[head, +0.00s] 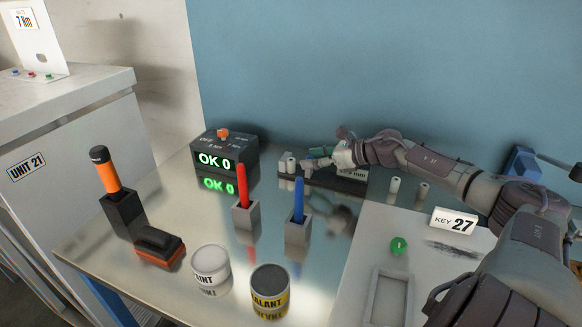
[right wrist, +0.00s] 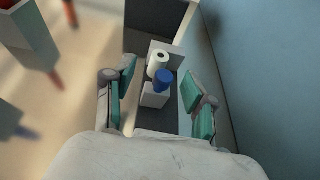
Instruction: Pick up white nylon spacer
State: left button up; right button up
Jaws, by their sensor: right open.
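A white nylon spacer (right wrist: 158,62), a short tube with a dark hole in its top, stands in a dark dispenser frame (head: 320,184) at the back of the table. A blue cylinder (right wrist: 164,80) is close by it in the right wrist view, on the near side. In the head view, small white cylinders (head: 291,165) show at the frame's left end. My right gripper (head: 309,163) is open and empty, reaching in from the right. In the right wrist view its teal-padded fingers (right wrist: 161,92) are on either side of the blue cylinder, apart from it. My left gripper is not in view.
Two more small cylinders, one white (head: 394,188) and one beige (head: 421,192), stand right of the frame. Red (head: 242,186) and blue (head: 299,200) upright sticks in grey holders, two cans (head: 210,266) and an "OK 0" box (head: 225,155) occupy the table. The blue wall is close behind.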

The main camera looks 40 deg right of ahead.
aim_at(292, 160)
jog(key=shift+w, duration=0.1)
jog(key=shift+w+a, duration=0.15)
jog(key=shift+w, duration=0.05)
jog(key=p+x, duration=0.2)
jog(key=x, duration=0.1)
jog(key=shift+w+a, duration=0.15)
jog(key=shift+w, duration=0.2)
jog(key=shift+w+a+f, duration=0.15)
jog(key=shift+w+f, duration=0.2)
grip_shut()
notch_tip(292, 160, up, 10)
jog(key=p, duration=0.5)
jog(key=shift+p, duration=0.4)
